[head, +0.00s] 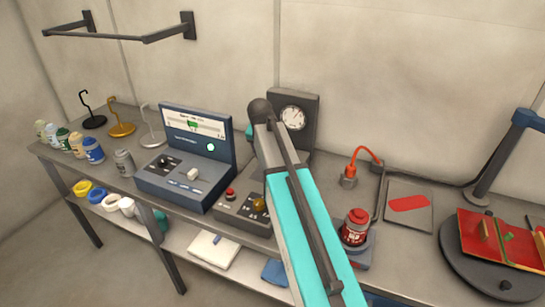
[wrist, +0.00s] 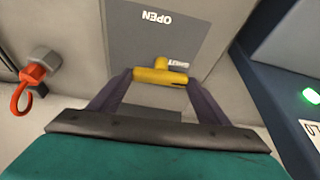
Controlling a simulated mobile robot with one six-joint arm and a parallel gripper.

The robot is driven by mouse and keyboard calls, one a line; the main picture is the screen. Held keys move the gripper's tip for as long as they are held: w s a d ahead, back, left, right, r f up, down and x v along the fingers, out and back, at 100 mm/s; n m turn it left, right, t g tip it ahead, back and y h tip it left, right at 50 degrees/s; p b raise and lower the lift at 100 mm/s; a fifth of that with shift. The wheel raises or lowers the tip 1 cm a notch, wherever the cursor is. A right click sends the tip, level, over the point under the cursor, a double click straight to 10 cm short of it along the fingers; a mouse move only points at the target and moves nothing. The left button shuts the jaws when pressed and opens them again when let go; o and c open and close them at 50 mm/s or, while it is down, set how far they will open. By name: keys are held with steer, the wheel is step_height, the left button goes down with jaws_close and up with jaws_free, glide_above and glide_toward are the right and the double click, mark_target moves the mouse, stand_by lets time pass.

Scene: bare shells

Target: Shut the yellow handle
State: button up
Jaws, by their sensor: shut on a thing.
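The yellow handle (wrist: 150,76) shows in the wrist view as a bar with a short stub, in front of a grey panel (wrist: 130,45). My gripper (wrist: 160,78) is shut on the bar, one dark finger at each end. The panel's word OPEN stands upside down at the top of the view. A second word, apparently SHUT, is partly hidden beside the stub. In the head view the dark grey panel with a round gauge (head: 292,117) stands behind my arm. My arm hides the handle and most of my gripper there.
Left of my arm stands a blue console (head: 195,160) with a green light. In front is a box with a red button (head: 230,194). A red jar (head: 355,227) and an orange-red plug (head: 350,174) are on the right. The wall bar (head: 120,37) is upper left.

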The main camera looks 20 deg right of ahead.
steer(key=shift+m, duration=0.5)
steer(key=o, duration=1.1)
steer(key=shift+c, duration=0.2)
steer(key=shift+r, duration=0.1)
steer(key=b+v, duration=0.3)
steer(key=v, duration=1)
steer(key=shift+a+r, duration=0.3)
steer(key=shift+w, duration=0.1)
step_height(320, 180, up, 9)
steer(key=p, duration=0.9)
steer(key=shift+r, duration=0.15)
steer(key=shift+r, duration=0.1)
